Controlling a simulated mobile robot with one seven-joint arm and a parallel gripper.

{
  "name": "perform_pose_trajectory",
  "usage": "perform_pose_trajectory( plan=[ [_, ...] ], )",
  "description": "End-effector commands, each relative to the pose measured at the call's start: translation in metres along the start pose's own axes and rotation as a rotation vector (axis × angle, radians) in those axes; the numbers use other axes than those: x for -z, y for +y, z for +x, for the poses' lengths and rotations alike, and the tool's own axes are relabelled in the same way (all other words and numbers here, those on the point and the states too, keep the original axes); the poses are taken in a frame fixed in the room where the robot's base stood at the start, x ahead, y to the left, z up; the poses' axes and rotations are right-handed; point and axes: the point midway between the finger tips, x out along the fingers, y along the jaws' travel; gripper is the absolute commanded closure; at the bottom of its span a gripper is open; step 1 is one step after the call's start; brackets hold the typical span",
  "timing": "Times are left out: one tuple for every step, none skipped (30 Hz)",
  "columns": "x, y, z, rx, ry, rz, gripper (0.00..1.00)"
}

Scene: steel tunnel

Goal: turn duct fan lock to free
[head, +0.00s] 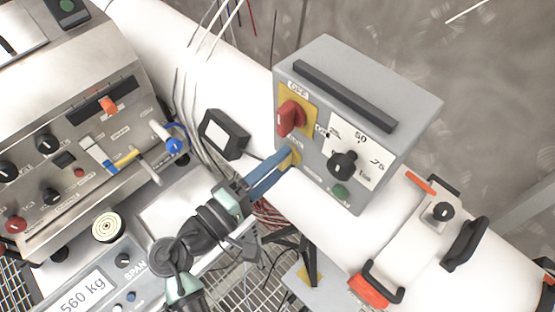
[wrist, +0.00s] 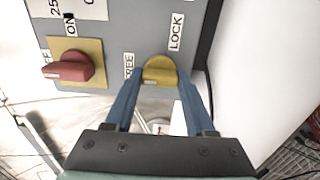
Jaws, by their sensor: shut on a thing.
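The duct fan box (head: 350,85) is a grey control box on the white duct. Its lock is a small yellow knob (wrist: 160,68) low on the front face, between a FREE label (wrist: 128,66) and a LOCK label (wrist: 176,31). My gripper (wrist: 158,88) has its two blue fingers shut on the knob, one on each side. In the head view the knob (head: 293,157) is partly hidden by the fingers. Which label the knob points to, I cannot tell for sure.
A red switch (head: 290,117) on a yellow plate is above the lock, with a black dial (head: 342,164) and a green button (head: 340,190) to its right. A small black-framed box (head: 223,134) and hanging cables are to the left. A steel control panel (head: 80,150) stands further left.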

Motion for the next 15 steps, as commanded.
perform_pose_trajectory(
  plan=[
    [0.0006, 0.0005, -0.0004, -0.001, 0.002, -0.006, 1.0],
    [0.0006, 0.0004, -0.0004, -0.001, 0.002, -0.009, 1.0],
    [0.0007, 0.0003, -0.0004, -0.001, 0.002, -0.012, 1.0],
    [0.0007, 0.0002, -0.0004, -0.001, 0.003, -0.013, 1.0],
    [0.0007, 0.0001, -0.0004, -0.001, 0.003, -0.014, 1.0],
    [0.0007, 0.0001, -0.0004, -0.001, 0.003, -0.015, 1.0],
    [0.0007, 0.0, -0.0004, -0.001, 0.003, -0.015, 1.0],
    [0.0007, 0.0, -0.0004, -0.001, 0.003, -0.015, 1.0],
    [0.0007, 0.0, -0.0004, -0.001, 0.003, -0.015, 1.0],
    [0.0007, 0.0, -0.0005, -0.001, 0.003, -0.015, 1.0],
    [0.0007, 0.0, -0.0004, -0.001, 0.003, -0.016, 1.0],
    [0.0007, 0.0, -0.0005, -0.001, 0.003, -0.016, 1.0],
    [0.0007, 0.0, -0.0005, -0.001, 0.003, -0.016, 1.0],
    [0.0007, 0.0, -0.0005, -0.001, 0.003, -0.016, 1.0],
    [0.0007, 0.0, -0.0005, -0.001, 0.003, -0.016, 0.4]
  ],
)
